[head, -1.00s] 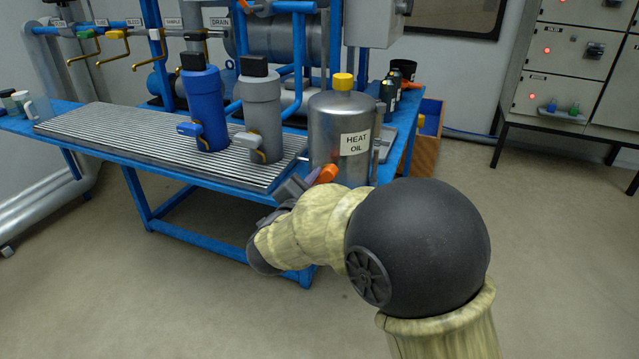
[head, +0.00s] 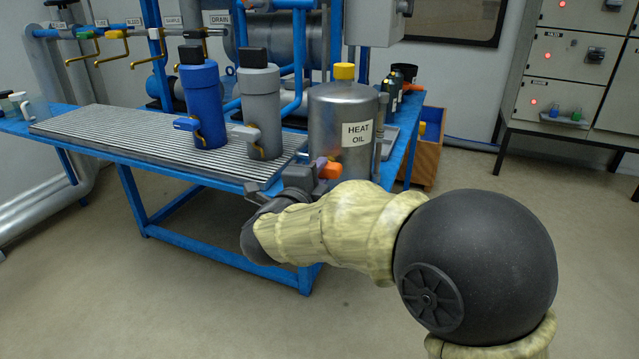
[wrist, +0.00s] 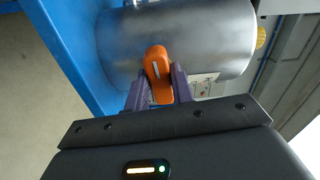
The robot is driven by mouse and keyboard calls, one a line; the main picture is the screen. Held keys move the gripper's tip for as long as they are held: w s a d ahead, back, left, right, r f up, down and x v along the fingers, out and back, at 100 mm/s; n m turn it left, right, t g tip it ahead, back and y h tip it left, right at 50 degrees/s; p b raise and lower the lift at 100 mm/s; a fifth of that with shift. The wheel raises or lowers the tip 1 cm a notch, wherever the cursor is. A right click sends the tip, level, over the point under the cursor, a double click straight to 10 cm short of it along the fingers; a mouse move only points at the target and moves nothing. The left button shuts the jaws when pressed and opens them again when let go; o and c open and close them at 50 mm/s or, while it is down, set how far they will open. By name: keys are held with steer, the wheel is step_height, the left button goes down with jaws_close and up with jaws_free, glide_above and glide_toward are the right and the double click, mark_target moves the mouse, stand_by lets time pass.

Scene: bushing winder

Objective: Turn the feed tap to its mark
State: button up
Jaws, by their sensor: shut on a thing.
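The steel tank (head: 335,115) labelled HEAT OIL stands at the right end of the blue bench. An orange tap handle (head: 331,171) sticks out low on its front; I take it to be the feed tap. My gripper (head: 318,167) is at the handle, its jaws partly hidden by its own body. In the wrist view the orange handle (wrist: 156,62) shows a pale line and lies between the two purple fingers (wrist: 155,92), which are shut on it. A white plate with small markings (wrist: 203,84) is beside the fingers, partly covered.
A grey filter housing (head: 261,100) and a blue one (head: 203,95) stand left of the tank on the ribbed bench top (head: 110,140). Dark bottles (head: 390,95) stand behind the tank on the right. The floor in front is clear.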

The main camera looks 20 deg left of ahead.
steer(key=shift+f+m+b, duration=0.15)
steer(key=shift+m+b, duration=0.2)
steer(key=shift+m, duration=0.25)
steer(key=o, duration=1)
steer(key=s+p, duration=0.2)
steer(key=s, duration=0.3)
steer(key=s+a+p, duration=0.1)
steer(key=s+p, duration=0.1)
steer(key=s, duration=0.4)
steer(key=s+p, duration=0.2)
steer(key=s, duration=0.4)
steer(key=shift+s+a, duration=0.2)
steer(key=shift+w, duration=0.1)
